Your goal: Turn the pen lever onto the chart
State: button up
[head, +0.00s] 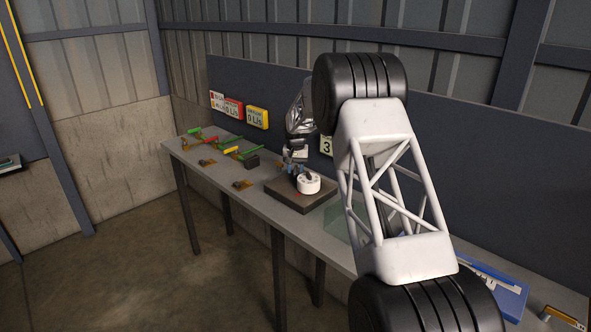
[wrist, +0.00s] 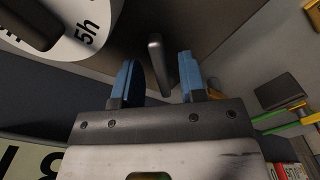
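A white round chart drum (head: 309,184) with a dark knob on top sits on a dark square base (head: 290,196). In the wrist view the chart (wrist: 75,45), marked "5h", fills the upper left corner. A grey upright lever (wrist: 158,62), which looks like the pen lever, stands between the two blue fingers of my gripper (wrist: 158,78). Gaps show on both sides of it. My gripper is open and, in the head view (head: 296,169), is just left of and behind the drum. Whether a pen tip touches the chart cannot be told.
Several coloured levers (head: 228,150) and small dark blocks stand on the bench (head: 222,182) to the left. Red and yellow signs (head: 257,117) hang on the panel behind. A blue case (head: 495,290) lies at the right. My arm hides part of the bench.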

aim_at(296, 170)
jog(key=shift+r, duration=0.15)
jog(key=shift+r, duration=3.75)
jog(key=shift+s+r, duration=0.1)
jog(key=shift+s+d+r, duration=0.1)
jog(key=shift+s+r, duration=0.05)
jog(key=shift+r, duration=0.05)
jog(key=s+d+r, duration=0.4)
jog(key=s+r, duration=0.2)
jog(key=s, duration=0.5)
jog(key=s+d+r+t, duration=0.1)
jog(key=s+d+r, duration=0.4)
jog(key=s, duration=0.7)
jog(key=s+d+r, duration=0.2)
jog(key=s+r, duration=0.5)
jog(key=s, duration=0.4)
jog(key=s+d+f, duration=0.2)
jog(key=s, duration=1.1)
jog(key=s+d+f+t, duration=0.1)
jog(key=s+d+f, duration=0.1)
jog(key=s, duration=1.1)
jog(key=s+d+f, duration=0.2)
jog(key=s+f, duration=0.1)
jog(key=s, duration=1)
jog(key=shift+s+n+t, duration=0.15)
jog(key=shift+n+t, duration=0.15)
